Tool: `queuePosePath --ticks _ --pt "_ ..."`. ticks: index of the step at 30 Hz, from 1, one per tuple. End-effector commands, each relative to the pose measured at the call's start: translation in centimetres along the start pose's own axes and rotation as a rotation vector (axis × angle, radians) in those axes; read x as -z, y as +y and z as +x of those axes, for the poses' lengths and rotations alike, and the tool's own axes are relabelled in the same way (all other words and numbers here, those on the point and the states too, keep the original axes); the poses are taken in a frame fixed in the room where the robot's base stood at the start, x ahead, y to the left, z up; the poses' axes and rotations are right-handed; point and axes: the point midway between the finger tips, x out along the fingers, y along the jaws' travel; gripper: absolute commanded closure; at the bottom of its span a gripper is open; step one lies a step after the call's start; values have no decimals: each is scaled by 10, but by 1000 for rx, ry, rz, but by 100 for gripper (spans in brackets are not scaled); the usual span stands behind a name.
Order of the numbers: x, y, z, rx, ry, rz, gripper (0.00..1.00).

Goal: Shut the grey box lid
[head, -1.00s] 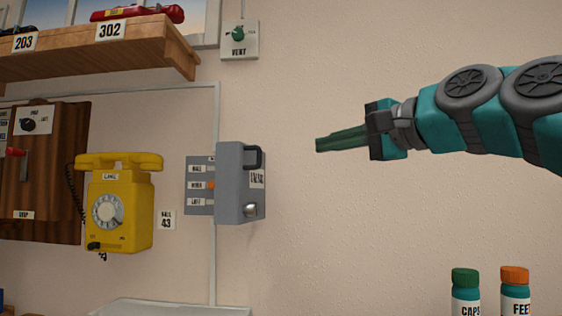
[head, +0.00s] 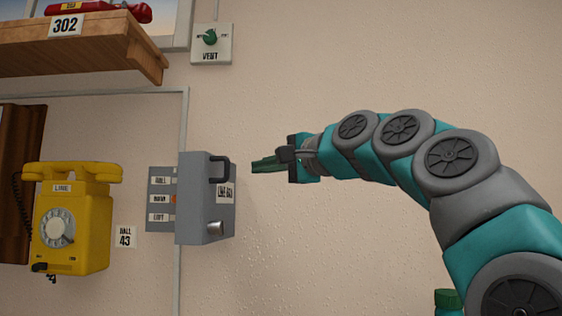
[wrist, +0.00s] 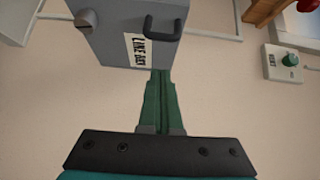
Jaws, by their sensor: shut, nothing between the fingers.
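The grey box (head: 160,222) is on the wall, with row labels HALL, MAIN and LOFT and small switches showing inside. Its grey lid (head: 192,200) stands open, sticking out from the wall at the box's right side. The lid's outer face bears a dark handle (head: 221,170), a LINE BOX label and a silver knob (head: 215,228). My gripper (head: 254,165) is shut and empty, just right of the lid near handle height. In the wrist view the shut green fingers (wrist: 160,78) point at the lid (wrist: 110,38), close to its label; contact cannot be told.
A yellow dial phone (head: 75,220) is on the wall left of the box. A wooden shelf (head: 90,55) is above left, and a VENT switch (head: 211,42) is above the box. The wall right of the lid is bare.

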Motion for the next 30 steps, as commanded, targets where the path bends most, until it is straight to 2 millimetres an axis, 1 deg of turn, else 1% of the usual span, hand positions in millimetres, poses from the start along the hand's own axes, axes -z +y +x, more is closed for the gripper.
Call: queuePosePath --ticks 1,3,9,23,26,30 --pt "-8 0 6 -2 -2 -2 100" --pt "-15 1 13 -3 -3 -1 100" --pt "-26 0 23 -1 0 -1 100" --pt "-28 -1 25 1 1 -1 100" --pt "-31 -1 25 1 2 -2 100" --pt "-40 -2 26 0 7 -2 100"
